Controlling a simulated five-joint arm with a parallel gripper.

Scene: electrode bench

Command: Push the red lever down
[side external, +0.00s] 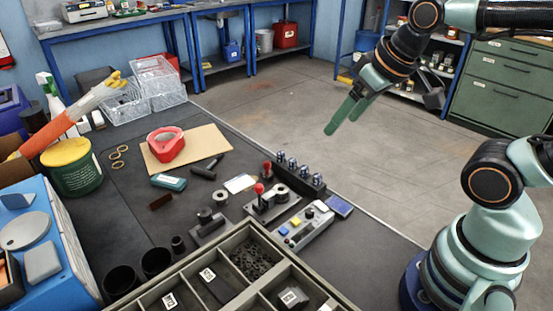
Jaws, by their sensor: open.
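Two red-topped levers stand close together near the bench's middle. The nearer red lever (259,189) rises from a grey metal base (265,209). The other red lever (267,167) stands just behind it, beside a row of metal posts. Both look roughly upright. They are small, and I cannot tell whether they belong to one device. My gripper (345,124) is at the upper right, with its green fingers pointing down and left. It is open and empty, in the air above and to the right of the levers, touching nothing.
A dark block with several metal posts (300,174) stands right of the levers. A grey control box with coloured buttons (305,228) is in front of them. A compartment tray (185,285) fills the near bench.

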